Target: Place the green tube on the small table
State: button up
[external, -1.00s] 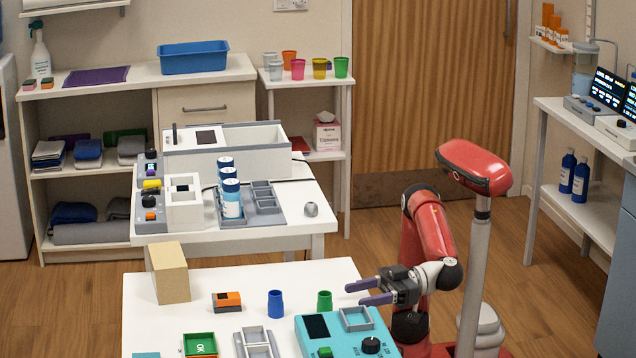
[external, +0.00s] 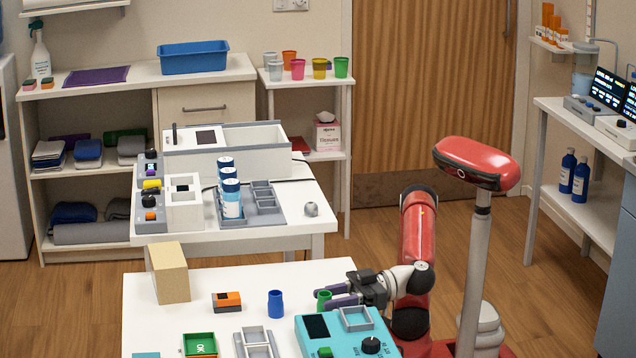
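The green tube (external: 323,297) stands upright on the near white table (external: 190,312), partly covered by a finger. My gripper (external: 330,296) reaches in low from the right, its two dark purple fingers apart, one on the near side of the tube and one on the far side. Whether they touch it is too small to tell. A small white table (external: 349,100) with a lower shelf stands against the back wall and carries several coloured cups.
A blue tube (external: 275,304) and an orange-black device (external: 227,301) stand left of the green tube. A teal machine (external: 310,325) lies just in front of it. A tan block (external: 169,272) stands at the back left. A middle table (external: 270,231) holds equipment.

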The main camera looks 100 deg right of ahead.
jog(key=c, duration=0.7)
jog(key=shift+r, duration=0.15)
